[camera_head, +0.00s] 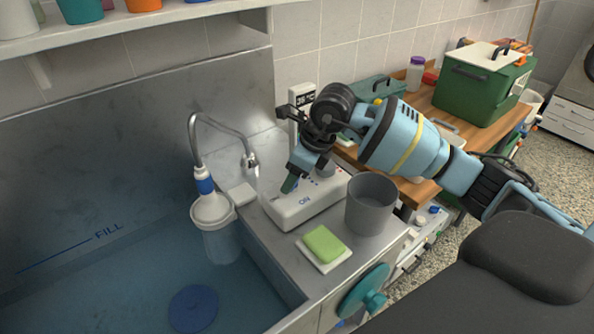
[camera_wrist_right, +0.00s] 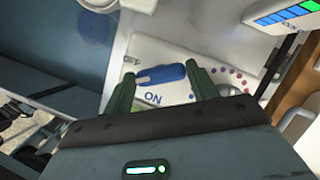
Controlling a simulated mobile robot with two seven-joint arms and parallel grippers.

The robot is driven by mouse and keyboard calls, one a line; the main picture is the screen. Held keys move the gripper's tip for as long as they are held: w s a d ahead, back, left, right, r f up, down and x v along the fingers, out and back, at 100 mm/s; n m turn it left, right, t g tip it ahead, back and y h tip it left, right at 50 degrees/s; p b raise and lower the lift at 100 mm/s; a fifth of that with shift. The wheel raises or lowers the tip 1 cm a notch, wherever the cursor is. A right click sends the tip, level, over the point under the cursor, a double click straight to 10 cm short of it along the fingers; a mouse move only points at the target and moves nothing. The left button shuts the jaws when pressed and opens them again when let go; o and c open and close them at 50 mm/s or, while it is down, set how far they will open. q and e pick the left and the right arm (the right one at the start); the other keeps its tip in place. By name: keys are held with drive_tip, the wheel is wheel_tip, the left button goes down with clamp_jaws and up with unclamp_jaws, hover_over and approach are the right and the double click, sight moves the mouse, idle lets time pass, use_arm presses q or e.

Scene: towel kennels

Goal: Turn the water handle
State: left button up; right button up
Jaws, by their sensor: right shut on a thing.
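The water handle is a blue lever (camera_wrist_right: 160,75) on a white control box (camera_head: 288,217) marked ON, which stands on the metal counter beside the sink. In the head view the handle is hidden behind my right gripper (camera_head: 289,184), which reaches down onto the box from the right. In the right wrist view the two green fingers of the right gripper (camera_wrist_right: 162,76) stand at either end of the blue lever and are shut on it. Red and blue dots show on the box face. A curved faucet (camera_head: 197,140) arches over the sink left of the box. My left gripper is out of view.
A grey cup (camera_head: 371,205) stands close to the box on the right. A green sponge (camera_head: 324,243) lies on a white dish in front. A temperature display (camera_head: 303,97) stands behind the gripper. The sink (camera_head: 110,285) is at left, with a blue disc (camera_head: 193,309).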

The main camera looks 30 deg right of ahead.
idle(0.4)
drive_tip(key=o, duration=1)
drive_tip(key=shift+r, duration=0.1)
drive_tip(key=v, duration=0.7)
drive_tip(key=shift+s+r, duration=0.2)
drive_tip(key=shift+r, duration=0.1)
